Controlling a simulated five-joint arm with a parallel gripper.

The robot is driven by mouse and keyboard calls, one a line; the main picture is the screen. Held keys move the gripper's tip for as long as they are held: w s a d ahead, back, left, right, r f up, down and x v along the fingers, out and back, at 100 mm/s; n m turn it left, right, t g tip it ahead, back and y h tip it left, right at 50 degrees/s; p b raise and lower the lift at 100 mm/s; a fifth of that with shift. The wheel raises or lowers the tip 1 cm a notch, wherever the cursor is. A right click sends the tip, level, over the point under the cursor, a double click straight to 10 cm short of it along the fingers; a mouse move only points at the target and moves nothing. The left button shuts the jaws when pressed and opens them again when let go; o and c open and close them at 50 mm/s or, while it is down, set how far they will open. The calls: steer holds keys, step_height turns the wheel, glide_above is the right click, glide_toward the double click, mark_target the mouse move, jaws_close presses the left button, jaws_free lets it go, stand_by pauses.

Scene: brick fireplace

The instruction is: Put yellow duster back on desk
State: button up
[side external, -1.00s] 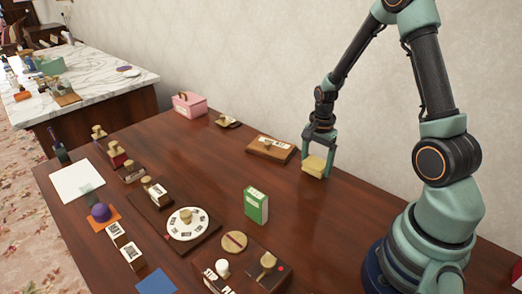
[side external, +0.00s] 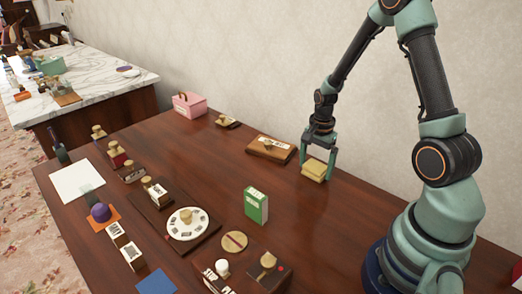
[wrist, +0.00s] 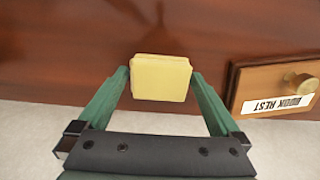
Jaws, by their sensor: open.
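The yellow duster (side external: 314,170) is a small pale-yellow block on the brown desk (side external: 345,215), near the wall side. It also shows in the wrist view (wrist: 161,78), between the tips of my gripper's fingers. My gripper (side external: 318,158) points down at the duster with one green finger on either side of it. In the wrist view my gripper (wrist: 160,82) is open, with a small gap beside the duster. The duster appears to rest on the desk top.
A wooden block labelled as a rest (side external: 270,148) lies just left of my gripper and shows in the wrist view (wrist: 275,86). A green box (side external: 256,205) stands nearer the front. Several stamps and a round dial (side external: 187,223) fill the left side. The wall (side external: 250,75) is close behind.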

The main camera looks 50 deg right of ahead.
mark_target(315, 166)
step_height(315, 166, up, 12)
steer(key=s+a+r+n+t, duration=0.2)
steer(key=a+r+n, duration=0.4)
steer(key=a+n, duration=0.2)
steer(key=s+a+r+n+t, duration=0.2)
steer(key=a+r+n+t, duration=0.1)
steer(key=a+r+n, duration=0.3)
steer(key=shift+s+a+n+t, duration=0.3)
steer(key=shift+a+n, duration=1)
steer(key=shift+n, duration=0.7)
